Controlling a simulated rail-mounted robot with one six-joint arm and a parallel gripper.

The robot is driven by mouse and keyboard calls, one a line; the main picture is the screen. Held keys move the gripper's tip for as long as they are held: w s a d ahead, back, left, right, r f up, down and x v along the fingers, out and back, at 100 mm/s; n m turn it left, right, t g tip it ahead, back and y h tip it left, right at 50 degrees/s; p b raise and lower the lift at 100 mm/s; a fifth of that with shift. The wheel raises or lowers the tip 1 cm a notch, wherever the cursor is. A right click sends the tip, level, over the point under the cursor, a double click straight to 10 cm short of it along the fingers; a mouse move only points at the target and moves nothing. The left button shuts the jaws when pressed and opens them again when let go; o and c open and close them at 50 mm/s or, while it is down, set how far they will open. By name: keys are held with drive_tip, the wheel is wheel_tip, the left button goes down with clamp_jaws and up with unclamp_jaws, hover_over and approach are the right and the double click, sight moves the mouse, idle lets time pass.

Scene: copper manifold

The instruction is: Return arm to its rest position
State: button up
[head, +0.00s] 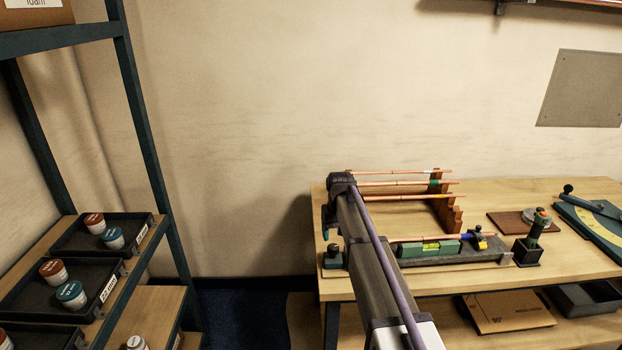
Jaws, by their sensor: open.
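My arm reaches from the bottom of the head view up over the left end of the wooden workbench (570,188). My gripper (326,230) hangs downward at the arm's far end, small and partly hidden by the wrist. It is open, and I see nothing held in it. Copper tubes (405,184) lie across a stepped wooden rack (446,207) behind the arm. The arm hides part of the rack and fixture.
A dark block (333,256) stands at the bench's left end, below my gripper. A shelf with trays (60,305) of jars stands at left.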

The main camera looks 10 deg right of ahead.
drive_tip(key=s+f+m+b, duration=0.1)
drive_tip(key=s+f+b, duration=0.2)
drive_tip(key=s, duration=2.8)
drive_tip(key=shift+s, duration=0.3)
drive_tip(key=m+p, duration=0.2)
drive_tip(key=p, duration=0.1)
approach(333, 247)
wheel_tip(333, 247, down, 10)
drive_tip(key=b, duration=1)
drive_tip(key=shift+b, duration=0.35)
drive_tip(key=shift+r, duration=0.15)
